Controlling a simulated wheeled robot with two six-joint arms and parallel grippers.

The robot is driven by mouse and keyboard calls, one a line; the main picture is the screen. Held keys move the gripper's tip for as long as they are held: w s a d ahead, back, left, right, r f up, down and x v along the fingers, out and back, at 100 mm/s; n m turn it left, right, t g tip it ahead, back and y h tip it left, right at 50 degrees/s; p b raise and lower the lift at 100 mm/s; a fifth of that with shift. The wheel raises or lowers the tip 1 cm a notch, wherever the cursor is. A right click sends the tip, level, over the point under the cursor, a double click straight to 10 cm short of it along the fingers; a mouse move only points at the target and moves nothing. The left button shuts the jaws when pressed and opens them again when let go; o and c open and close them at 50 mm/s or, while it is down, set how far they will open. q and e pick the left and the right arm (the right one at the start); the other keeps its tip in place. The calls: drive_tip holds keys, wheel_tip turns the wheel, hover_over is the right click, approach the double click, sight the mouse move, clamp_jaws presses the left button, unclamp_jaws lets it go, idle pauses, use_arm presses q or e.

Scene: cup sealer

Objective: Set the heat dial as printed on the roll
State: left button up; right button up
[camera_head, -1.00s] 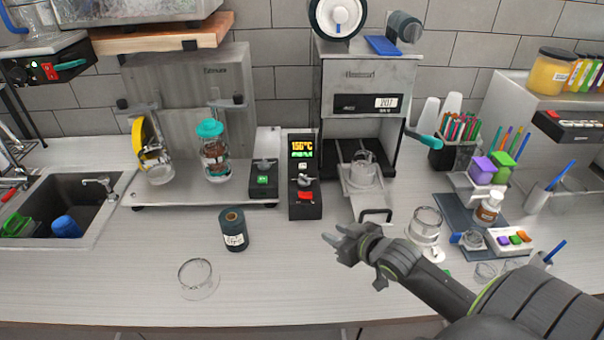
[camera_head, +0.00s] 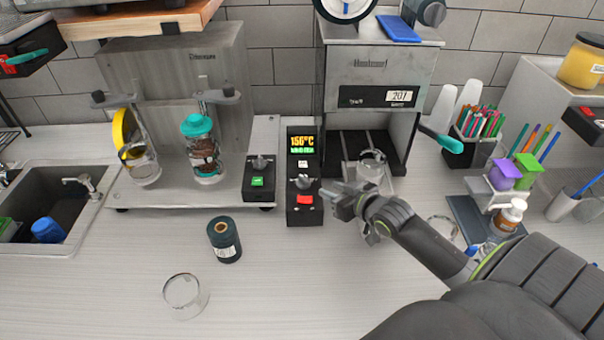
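The black control box (camera_head: 291,217) stands upright on the counter, with a lit display (camera_head: 302,143) that seems to read about 150°C. Below the display is the heat dial (camera_head: 303,183), a small grey knob, above a red switch. My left gripper is not in view.
A second box with a green switch (camera_head: 257,182) stands left of the control box. The sealer (camera_head: 375,70) is behind my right gripper, with a clear cup (camera_head: 371,165) in it. The front counter is largely clear.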

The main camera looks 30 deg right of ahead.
drive_tip(key=b, duration=0.3)
approach(303, 177)
drive_tip(key=shift+w+a+f, duration=0.15)
drive_tip(key=shift+w+a, duration=0.05)
drive_tip(key=shift+a, duration=0.05)
drive_tip(key=b+x, duration=0.4)
drive_tip(key=shift+w+d+f, duration=0.1)
drive_tip(key=shift+w+d, duration=0.05)
drive_tip(key=shift+d, duration=0.05)
drive_tip(key=b+x, duration=0.4)
drive_tip(key=x, duration=0.1)
drive_tip(key=shift+w+b, duration=0.15)
drive_tip(key=shift+b, duration=0.15)
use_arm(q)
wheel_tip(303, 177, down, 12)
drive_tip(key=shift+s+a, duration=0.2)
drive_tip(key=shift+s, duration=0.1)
use_arm(e)
drive_tip(key=shift+w, duration=0.35)
clamp_jaws()
